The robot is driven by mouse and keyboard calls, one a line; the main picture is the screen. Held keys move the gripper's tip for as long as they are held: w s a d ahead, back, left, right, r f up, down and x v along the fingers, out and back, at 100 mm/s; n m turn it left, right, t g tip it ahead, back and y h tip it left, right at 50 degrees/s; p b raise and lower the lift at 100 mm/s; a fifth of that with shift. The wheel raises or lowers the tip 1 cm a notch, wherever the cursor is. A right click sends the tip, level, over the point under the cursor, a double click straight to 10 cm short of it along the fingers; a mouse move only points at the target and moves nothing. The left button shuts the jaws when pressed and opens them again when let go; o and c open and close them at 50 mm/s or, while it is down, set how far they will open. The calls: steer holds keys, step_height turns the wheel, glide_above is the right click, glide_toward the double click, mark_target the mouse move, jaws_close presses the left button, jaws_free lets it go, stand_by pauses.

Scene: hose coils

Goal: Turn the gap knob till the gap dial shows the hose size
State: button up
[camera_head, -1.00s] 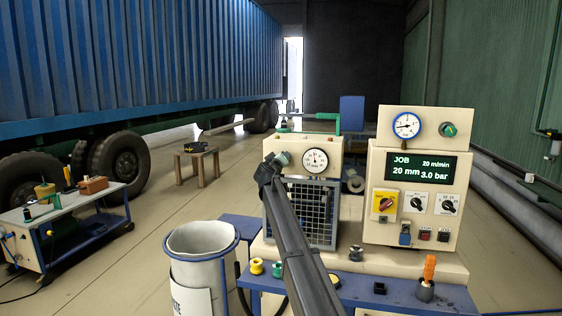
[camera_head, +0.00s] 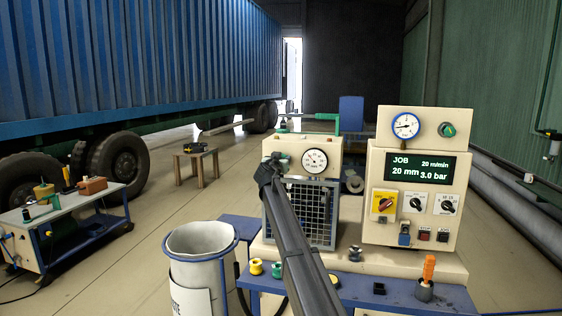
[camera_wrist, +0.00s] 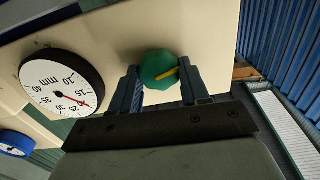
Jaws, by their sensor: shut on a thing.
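The gap knob (camera_wrist: 158,69) is green with a yellow pointer line and sits between my gripper's (camera_wrist: 161,78) two fingers, which are shut on it in the wrist view. In the head view my gripper (camera_head: 272,162) is at the upper left of the cream machine and mostly hides the knob. The gap dial (camera_wrist: 62,83) is white with a black rim, mm numbers and a red needle. The needle points near the 20 mark; the exact reading is hard to tell. The dial also shows in the head view (camera_head: 315,161). The job display (camera_head: 420,168) reads 20 mm, 3.0 bar, 20 m/min.
A wire guard (camera_head: 311,212) is below the dial. The control box carries a pressure gauge (camera_head: 406,125), a green knob (camera_head: 447,130) and several switches. A white bin (camera_head: 201,240) stands left of my arm. A blue-rimmed gauge (camera_wrist: 16,143) shows in the wrist view.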

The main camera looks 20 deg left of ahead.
stand_by(0.3)
steer(key=o, duration=1.1)
steer(key=shift+c, duration=0.2)
steer(key=shift+s, duration=0.1)
steer(key=s, duration=1.3)
steer(key=shift+s, duration=0.3)
